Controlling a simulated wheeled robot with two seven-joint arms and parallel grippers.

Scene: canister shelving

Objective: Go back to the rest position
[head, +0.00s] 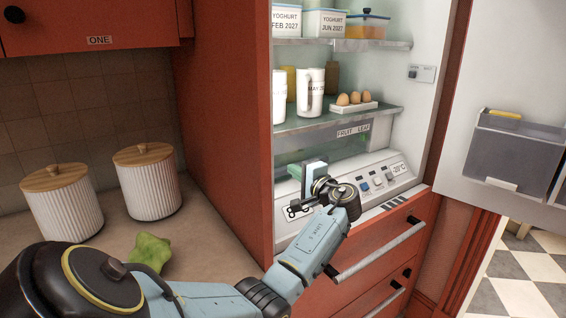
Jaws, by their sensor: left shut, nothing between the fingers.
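My left arm comes in from the lower left and reaches across to the open fridge. Its gripper (312,171) is in front of the fridge's lower part, by the control panel (378,181). It is shut and empty, and its fingertips are small and partly hidden by my wrist. My right gripper is not in view. Two white ribbed canisters with wooden lids, one left (66,207) and one right (149,188), stand upright on the counter, left of the fridge and apart from the gripper.
The fridge's red side wall (228,140) stands between counter and shelves. The fridge door (480,80) with its grey bin (515,150) is open at right. Shelves hold yoghurt tubs (287,22), eggs (355,98) and a white jug (311,92). A green star-shaped thing (150,250) lies on the counter.

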